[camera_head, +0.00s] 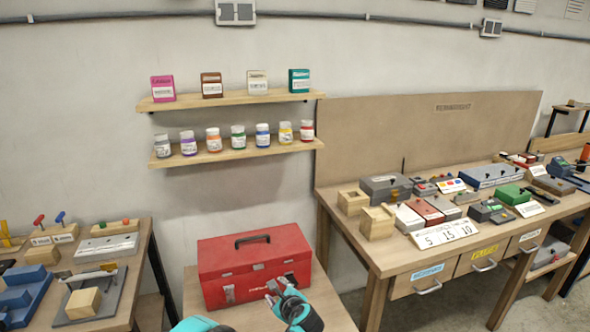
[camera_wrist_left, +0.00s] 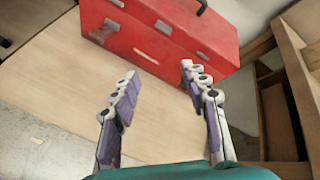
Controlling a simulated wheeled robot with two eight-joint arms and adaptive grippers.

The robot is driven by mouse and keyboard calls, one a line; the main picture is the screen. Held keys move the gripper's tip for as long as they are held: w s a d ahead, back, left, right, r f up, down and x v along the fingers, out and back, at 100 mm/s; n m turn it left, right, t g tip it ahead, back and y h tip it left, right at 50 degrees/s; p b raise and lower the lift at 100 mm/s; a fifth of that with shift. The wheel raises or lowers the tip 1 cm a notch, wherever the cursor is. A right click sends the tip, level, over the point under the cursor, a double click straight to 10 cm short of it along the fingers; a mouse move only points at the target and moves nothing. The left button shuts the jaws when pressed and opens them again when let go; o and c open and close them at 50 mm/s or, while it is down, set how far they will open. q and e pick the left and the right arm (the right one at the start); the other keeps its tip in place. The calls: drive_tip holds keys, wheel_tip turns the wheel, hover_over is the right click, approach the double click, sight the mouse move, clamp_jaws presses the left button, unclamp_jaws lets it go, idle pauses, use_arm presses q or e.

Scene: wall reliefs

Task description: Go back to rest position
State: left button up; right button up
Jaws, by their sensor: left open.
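A closed red toolbox (camera_head: 240,262) with a black handle on its lid (camera_head: 252,240) stands on a low wooden table (camera_head: 205,310). My left gripper (camera_head: 274,288) is in front of the toolbox's front face, near its right side. In the left wrist view the gripper (camera_wrist_left: 158,70) is open, with nothing between its fingers. The toolbox (camera_wrist_left: 170,35) lies just beyond the fingertips there; I cannot tell whether they touch it. My right gripper does not show.
A bench on the right (camera_head: 405,262) holds boxes and number cards. A bench on the left (camera_head: 135,265) holds blocks and tools. Two wall shelves (camera_head: 230,100) above the toolbox carry jars and small boxes. Bare tabletop (camera_wrist_left: 60,90) lies left of the gripper in the wrist view.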

use_arm(q)
drive_tip(key=s+a+r+n+g+h, duration=0.1)
drive_tip(key=s+a+r+n+g, duration=0.1)
drive_tip(key=s+a+r+n, duration=0.4)
drive_tip(key=s+a+r+n+g+h, duration=0.1)
drive_tip(key=s+a+r+n, duration=0.3)
drive_tip(key=s, duration=0.3)
drive_tip(key=s+a+f+n+h, duration=0.1)
drive_tip(key=s+n, duration=0.5)
drive_tip(key=s, duration=0.4)
drive_tip(key=s+a+n+g+h, duration=0.1)
drive_tip(key=s+n, duration=0.6)
drive_tip(key=s, duration=0.2)
drive_tip(key=shift+s+f+h, duration=0.3)
drive_tip(key=shift+s+f, duration=0.1)
drive_tip(key=shift+a, duration=0.1)
